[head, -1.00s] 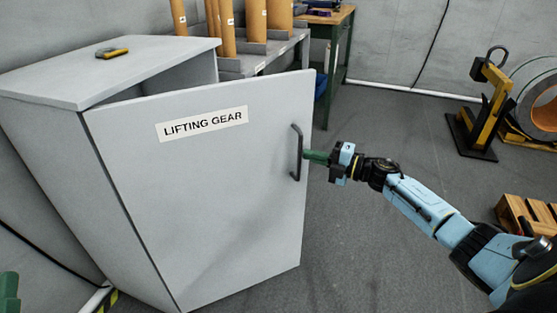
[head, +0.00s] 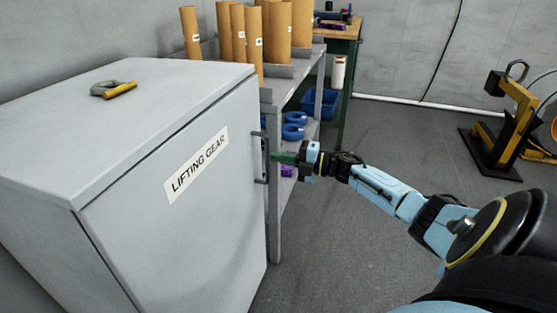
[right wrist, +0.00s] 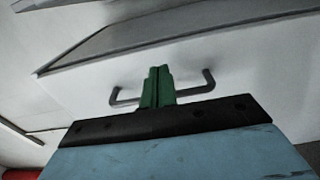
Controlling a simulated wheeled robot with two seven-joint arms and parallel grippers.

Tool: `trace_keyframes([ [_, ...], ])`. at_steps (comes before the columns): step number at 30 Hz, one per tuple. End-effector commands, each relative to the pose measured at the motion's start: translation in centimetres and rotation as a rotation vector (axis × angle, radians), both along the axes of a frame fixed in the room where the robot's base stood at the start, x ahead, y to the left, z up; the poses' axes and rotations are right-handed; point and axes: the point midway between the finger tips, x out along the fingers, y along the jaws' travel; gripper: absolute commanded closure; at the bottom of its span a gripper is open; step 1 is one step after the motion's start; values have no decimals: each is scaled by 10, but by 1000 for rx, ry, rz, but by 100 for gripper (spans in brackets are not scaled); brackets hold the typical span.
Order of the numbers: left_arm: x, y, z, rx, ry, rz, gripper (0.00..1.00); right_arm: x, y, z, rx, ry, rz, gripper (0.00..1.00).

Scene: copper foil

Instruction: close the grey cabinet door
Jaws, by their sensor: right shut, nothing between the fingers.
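The grey cabinet door (head: 205,215) carries a "LIFTING GEAR" label and lies close along the front of the grey cabinet (head: 130,105). No clear opening shows at its top edge; I cannot tell whether it is fully flush. Its dark bar handle (head: 264,181) is near the door's right edge. My right gripper (head: 274,157), with green fingers, is shut and empty at the handle. In the right wrist view the shut fingers (right wrist: 158,87) overlap the middle of the handle (right wrist: 209,82), hiding part of it. I cannot tell whether they touch. My left gripper is not in view.
A yellow-and-grey shackle (head: 114,90) lies on the cabinet top. Behind stands a grey shelf (head: 274,205) with cardboard tubes (head: 279,32) and blue rolls. A workbench (head: 350,35) is further back. A yellow-and-black stand (head: 510,120) is at right. The floor between is clear.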

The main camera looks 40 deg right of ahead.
Motion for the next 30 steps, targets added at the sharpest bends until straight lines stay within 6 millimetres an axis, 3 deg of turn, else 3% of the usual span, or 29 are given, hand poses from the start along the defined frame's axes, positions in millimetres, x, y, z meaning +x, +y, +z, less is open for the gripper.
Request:
trace_keyframes([
  [23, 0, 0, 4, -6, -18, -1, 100, -5, -4, 0, 0, 0, -4, 100],
  [27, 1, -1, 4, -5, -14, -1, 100, -15, -10, 0, -1, 3, 9, 100],
  [30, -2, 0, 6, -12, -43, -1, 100, -9, -24, 1, -1, -3, 6, 100],
])
